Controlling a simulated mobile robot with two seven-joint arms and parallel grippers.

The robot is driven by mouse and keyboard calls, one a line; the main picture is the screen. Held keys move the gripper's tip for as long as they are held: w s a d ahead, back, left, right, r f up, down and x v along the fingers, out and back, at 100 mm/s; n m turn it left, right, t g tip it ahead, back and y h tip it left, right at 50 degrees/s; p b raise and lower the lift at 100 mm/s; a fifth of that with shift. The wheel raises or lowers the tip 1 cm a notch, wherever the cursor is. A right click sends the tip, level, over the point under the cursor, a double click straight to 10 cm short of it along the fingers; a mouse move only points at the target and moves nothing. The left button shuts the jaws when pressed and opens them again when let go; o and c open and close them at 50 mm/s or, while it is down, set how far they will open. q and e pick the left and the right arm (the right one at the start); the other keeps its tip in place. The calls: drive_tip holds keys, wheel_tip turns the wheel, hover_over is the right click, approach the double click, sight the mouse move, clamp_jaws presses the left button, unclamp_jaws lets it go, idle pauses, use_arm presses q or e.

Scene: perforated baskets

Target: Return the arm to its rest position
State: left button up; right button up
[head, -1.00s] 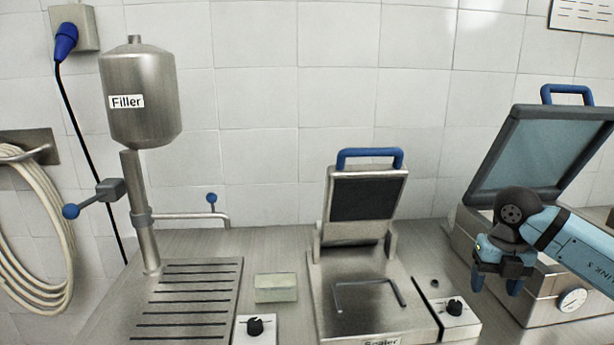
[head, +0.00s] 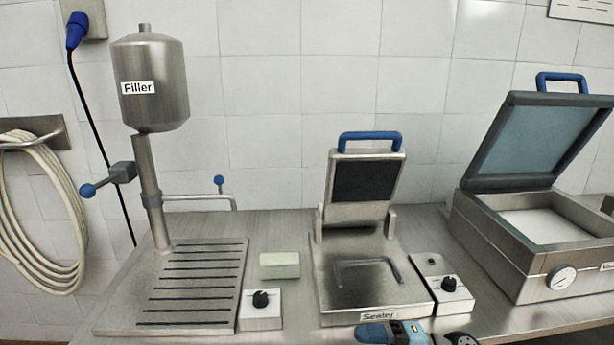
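My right arm shows at the bottom edge of the head view, just in front of the sealer (head: 375,285), and most of it is cut off by the frame. Its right gripper (head: 374,331) points left, with a dark blue finger part at its left end. The second finger is not clear, so I cannot tell whether it is open or shut. I see nothing held in it. My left gripper is not in view.
The filler (head: 155,90) stands at left over its slotted tray (head: 195,290). A pale block (head: 279,265) lies between tray and sealer. Control boxes (head: 260,308) sit beside them. At right stands a machine (head: 530,250) with its lid (head: 535,140) raised.

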drive_tip(key=s+d+f+m+t+h, duration=0.25)
drive_tip(key=f+m+t+h, duration=0.3)
drive_tip(key=m+t, duration=0.4)
drive_tip(key=s+d+f+m+t+h, duration=0.1)
drive_tip(key=d+f+m+t+h, duration=0.4)
drive_tip(key=m, duration=0.8)
drive_tip(key=s+d+f+m+g+h, duration=0.2)
drive_tip(key=s+f+m+g+h, duration=0.4)
drive_tip(key=s+f, duration=0.85)
use_arm(q)
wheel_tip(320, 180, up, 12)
drive_tip(key=p, duration=1.3)
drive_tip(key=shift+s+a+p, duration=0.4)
use_arm(e)
wheel_tip(320, 180, up, 11)
drive_tip(key=w+t+y, duration=0.1)
drive_tip(key=shift+d, duration=0.2)
